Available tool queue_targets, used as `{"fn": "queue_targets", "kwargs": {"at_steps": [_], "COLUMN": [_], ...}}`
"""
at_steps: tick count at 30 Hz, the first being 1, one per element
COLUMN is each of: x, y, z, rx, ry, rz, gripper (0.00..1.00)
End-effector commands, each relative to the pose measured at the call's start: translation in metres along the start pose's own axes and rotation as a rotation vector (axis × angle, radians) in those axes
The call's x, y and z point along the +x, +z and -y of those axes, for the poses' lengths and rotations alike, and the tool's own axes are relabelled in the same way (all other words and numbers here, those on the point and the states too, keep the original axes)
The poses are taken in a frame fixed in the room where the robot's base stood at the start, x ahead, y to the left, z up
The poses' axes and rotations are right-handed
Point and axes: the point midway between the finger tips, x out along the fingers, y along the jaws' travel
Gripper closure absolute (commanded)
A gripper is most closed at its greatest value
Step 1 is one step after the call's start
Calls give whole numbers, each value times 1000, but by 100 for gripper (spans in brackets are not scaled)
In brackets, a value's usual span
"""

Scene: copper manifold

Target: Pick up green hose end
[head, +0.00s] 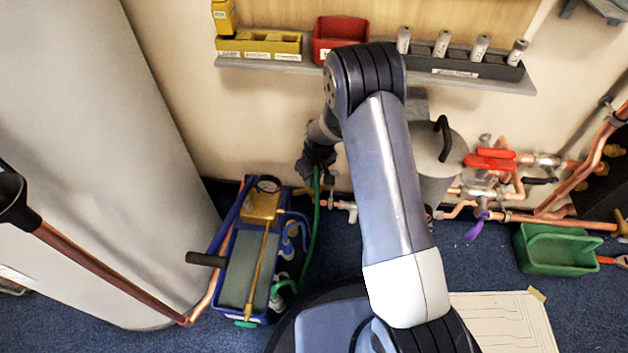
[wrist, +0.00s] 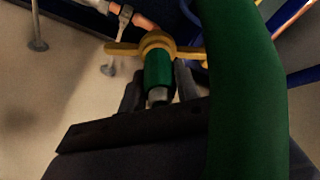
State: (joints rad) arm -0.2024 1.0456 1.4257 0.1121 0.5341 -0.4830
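The green hose (head: 314,215) rises in a curve from the blue toolbox (head: 216,238) to my gripper (head: 318,166) in the head view. In the wrist view the hose (wrist: 245,90) passes large and close on the right. The green hose end (wrist: 158,70), a short green sleeve with a yellow winged collar and a grey tip, lies between my gripper's two dark fingers (wrist: 158,92). The fingers sit close against both sides of it, and the gripper looks shut on it. The head view hides the fingertips and the hose end.
Copper pipes with a red-handled valve (head: 490,160) run along the wall at right. A grey cylinder (head: 440,165) stands behind my arm. A green tray (head: 556,250) lies at right. A shelf (head: 280,65) holds bins above. A large pale cylinder (head: 110,150) stands at left.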

Motion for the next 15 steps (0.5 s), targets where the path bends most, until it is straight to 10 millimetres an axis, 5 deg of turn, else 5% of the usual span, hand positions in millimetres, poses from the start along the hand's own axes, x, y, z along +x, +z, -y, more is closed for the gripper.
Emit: {"fn": "queue_targets", "kwargs": {"at_steps": [10,15], "x": [0,0], "y": [0,0], "z": [0,0], "rx": [0,0], "ry": [0,0], "rz": [0,0], "gripper": [98,98]}}
